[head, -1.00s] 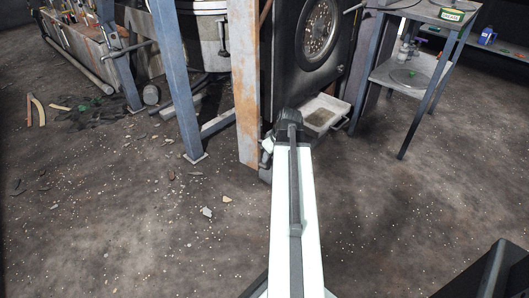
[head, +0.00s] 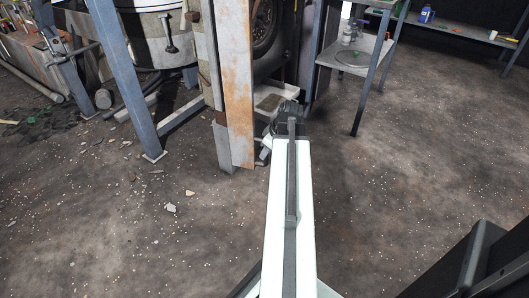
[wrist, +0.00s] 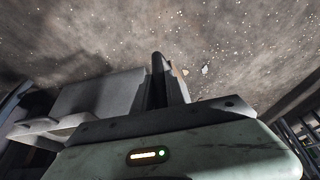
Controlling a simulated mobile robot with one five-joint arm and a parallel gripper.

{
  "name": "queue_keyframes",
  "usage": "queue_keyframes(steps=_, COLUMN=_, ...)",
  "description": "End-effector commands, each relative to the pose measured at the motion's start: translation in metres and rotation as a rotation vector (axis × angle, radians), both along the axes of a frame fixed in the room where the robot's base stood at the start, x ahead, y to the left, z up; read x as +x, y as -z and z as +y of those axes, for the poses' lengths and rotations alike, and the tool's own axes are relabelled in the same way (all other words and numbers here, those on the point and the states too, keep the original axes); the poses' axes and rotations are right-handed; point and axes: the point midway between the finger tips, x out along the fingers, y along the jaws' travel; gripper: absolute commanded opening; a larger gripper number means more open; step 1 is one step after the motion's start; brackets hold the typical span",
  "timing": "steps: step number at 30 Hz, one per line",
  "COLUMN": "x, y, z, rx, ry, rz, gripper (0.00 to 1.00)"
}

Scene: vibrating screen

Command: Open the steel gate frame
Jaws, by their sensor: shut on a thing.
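The steel gate frame shows in the head view as a tall upright with a rusty orange face (head: 236,85) and a grey strip along its left side. My gripper (head: 270,140) is low beside the upright's right edge, mostly hidden by my wrist. In the wrist view, my gripper (wrist: 160,78) shows as a dark upright finger shape beside a pale grey block. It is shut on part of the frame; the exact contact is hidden.
Blue-grey steel posts (head: 125,80) stand left of the frame. A small metal table (head: 358,58) stands right, behind my arm. A pale tray (head: 275,100) sits behind my wrist. Stone chips (head: 171,208) lie on the floor. The floor in front and to the right is open.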

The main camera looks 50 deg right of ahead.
Motion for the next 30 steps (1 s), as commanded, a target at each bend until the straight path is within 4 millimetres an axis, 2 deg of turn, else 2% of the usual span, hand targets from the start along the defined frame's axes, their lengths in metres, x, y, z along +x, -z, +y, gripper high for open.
queue_keyframes(steps=1, x=0.002, y=-0.001, z=-0.002, rx=-0.005, ry=0.004, rz=-0.006, gripper=0.00)
queue_keyframes(steps=2, x=0.003, y=-0.001, z=-0.002, rx=-0.005, ry=0.004, rz=-0.007, gripper=0.19)
queue_keyframes(steps=4, x=0.003, y=-0.001, z=-0.001, rx=-0.004, ry=0.003, rz=-0.007, gripper=0.38)
queue_keyframes(steps=13, x=0.003, y=-0.001, z=0.001, rx=-0.002, ry=-0.001, rz=-0.004, gripper=0.38)
queue_keyframes(steps=17, x=0.001, y=-0.008, z=0.001, rx=-0.002, ry=-0.001, rz=-0.004, gripper=0.38)
queue_keyframes(steps=27, x=-0.020, y=-0.064, z=-0.001, rx=-0.003, ry=0.000, rz=-0.004, gripper=0.38)
queue_keyframes(steps=30, x=-0.025, y=-0.074, z=-0.002, rx=-0.003, ry=0.000, rz=-0.005, gripper=0.38)
